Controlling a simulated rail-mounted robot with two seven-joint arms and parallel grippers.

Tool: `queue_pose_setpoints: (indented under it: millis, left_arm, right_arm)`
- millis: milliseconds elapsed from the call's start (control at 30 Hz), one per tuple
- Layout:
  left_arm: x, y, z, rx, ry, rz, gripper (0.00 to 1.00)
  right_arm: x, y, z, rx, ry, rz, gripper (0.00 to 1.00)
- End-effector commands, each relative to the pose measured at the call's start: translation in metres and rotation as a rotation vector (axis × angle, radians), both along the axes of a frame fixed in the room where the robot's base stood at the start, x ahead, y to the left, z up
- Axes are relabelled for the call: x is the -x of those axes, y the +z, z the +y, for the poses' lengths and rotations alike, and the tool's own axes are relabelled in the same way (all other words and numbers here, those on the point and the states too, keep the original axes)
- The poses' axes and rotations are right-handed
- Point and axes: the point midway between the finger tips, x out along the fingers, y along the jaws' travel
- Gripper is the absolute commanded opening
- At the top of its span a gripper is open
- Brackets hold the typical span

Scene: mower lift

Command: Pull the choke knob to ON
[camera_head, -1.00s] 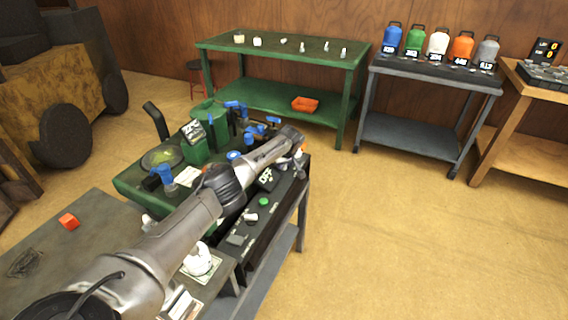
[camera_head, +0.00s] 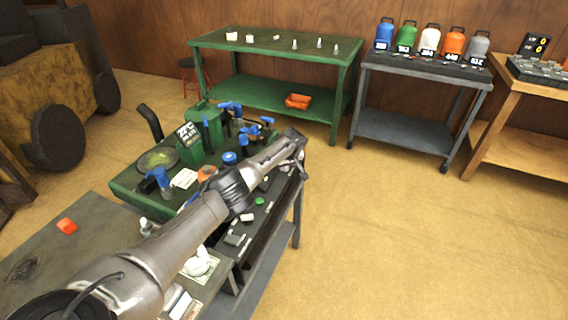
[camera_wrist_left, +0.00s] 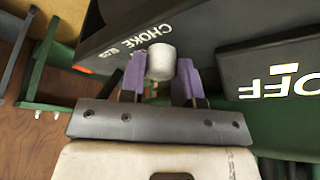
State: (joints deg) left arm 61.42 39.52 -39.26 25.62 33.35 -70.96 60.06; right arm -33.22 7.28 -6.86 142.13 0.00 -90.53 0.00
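In the left wrist view a pale, cylindrical choke knob (camera_wrist_left: 160,63) stands out from a dark panel (camera_wrist_left: 195,30) beside the white word CHOKE. My left gripper (camera_wrist_left: 161,70) has one purple finger on each side of the knob, and both appear to touch it. A dark sign (camera_wrist_left: 285,85) reading OFF is right of the knob. In the head view my left gripper (camera_head: 299,152) is at the far right end of the control panel (camera_head: 245,228); my arm hides the knob there. My right gripper is not in view.
The green mower bench (camera_head: 128,185) carries blue-handled parts and a green housing. A green table (camera_head: 270,42) and a grey cart (camera_head: 410,68) with several coloured jugs stand behind. Floor on the right is clear.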

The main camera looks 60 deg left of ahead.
Motion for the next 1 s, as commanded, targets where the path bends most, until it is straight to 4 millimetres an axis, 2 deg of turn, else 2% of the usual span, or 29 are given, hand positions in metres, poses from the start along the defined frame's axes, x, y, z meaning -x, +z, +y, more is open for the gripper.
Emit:
queue_pose_setpoints:
  millis: [100, 567, 767, 1000]
  left_arm:
    - [-0.002, 0.0, -0.002, 0.003, -0.004, -0.003, 0.4]
    - [-0.001, 0.004, -0.002, 0.0, -0.003, -0.001, 0.4]
    - [0.001, 0.025, -0.008, 0.0, -0.005, -0.001, 0.4]
    - [0.005, 0.063, -0.024, 0.0, -0.005, -0.002, 0.4]
  right_arm:
    - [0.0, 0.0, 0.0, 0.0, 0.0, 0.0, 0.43]
    - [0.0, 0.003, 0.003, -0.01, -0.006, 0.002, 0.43]
    - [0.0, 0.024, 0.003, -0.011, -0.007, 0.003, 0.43]
    - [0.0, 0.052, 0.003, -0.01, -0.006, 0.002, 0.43]
